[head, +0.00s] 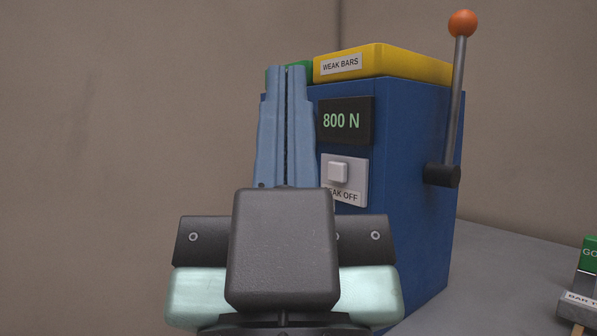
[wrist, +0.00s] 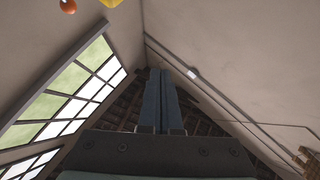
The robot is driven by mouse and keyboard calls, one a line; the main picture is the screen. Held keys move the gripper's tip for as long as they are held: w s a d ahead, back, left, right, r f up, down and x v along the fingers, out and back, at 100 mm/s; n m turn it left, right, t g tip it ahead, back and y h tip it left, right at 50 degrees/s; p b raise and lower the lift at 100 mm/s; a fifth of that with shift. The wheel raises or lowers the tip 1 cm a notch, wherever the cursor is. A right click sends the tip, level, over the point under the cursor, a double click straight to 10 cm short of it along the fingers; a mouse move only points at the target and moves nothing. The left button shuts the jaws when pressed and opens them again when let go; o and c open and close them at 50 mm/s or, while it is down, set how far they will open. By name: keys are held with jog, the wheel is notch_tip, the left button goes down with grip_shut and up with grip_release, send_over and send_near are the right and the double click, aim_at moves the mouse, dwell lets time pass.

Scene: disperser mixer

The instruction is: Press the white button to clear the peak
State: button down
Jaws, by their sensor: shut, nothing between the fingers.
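The white button (head: 338,172) is a small square on a light plate on the front of a blue machine (head: 408,200). The label under it is partly hidden by my gripper and reads "...EAK OFF". A dark display (head: 345,121) above the button reads "800 N". My gripper (head: 287,70) is shut and empty, with its fingers pointing up. In the head view it stands just left of the button and covers the machine's left front part. In the wrist view my gripper (wrist: 161,72) points toward the roof, and the button is not seen there. I cannot tell whether the fingers touch the machine.
A yellow block (head: 385,62) labelled "WEAK BARS" and a green block (head: 273,73) sit on top of the machine. A lever with an orange ball (head: 462,23) rises on its right side. Labelled items (head: 583,285) stand at the right on the grey table (head: 490,265).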

aim_at(337, 172)
jog(key=w+n+g+h+p, duration=0.25)
jog(key=w+g+p, duration=0.35)
jog(key=w+p, duration=1.05)
jog(key=s+a+f+n+g+p, duration=0.4)
jog(key=s+f+n+p, duration=0.1)
jog(key=p, duration=1.9)
notch_tip(337, 172, down, 3)
jog(key=shift+s+r+n, duration=0.15)
jog(key=shift+s+n, duration=0.2)
jog(key=shift+s, duration=0.3)
jog(key=w+d+p, duration=0.5)
jog(key=d, duration=0.2)
jog(key=shift+w, duration=0.15)
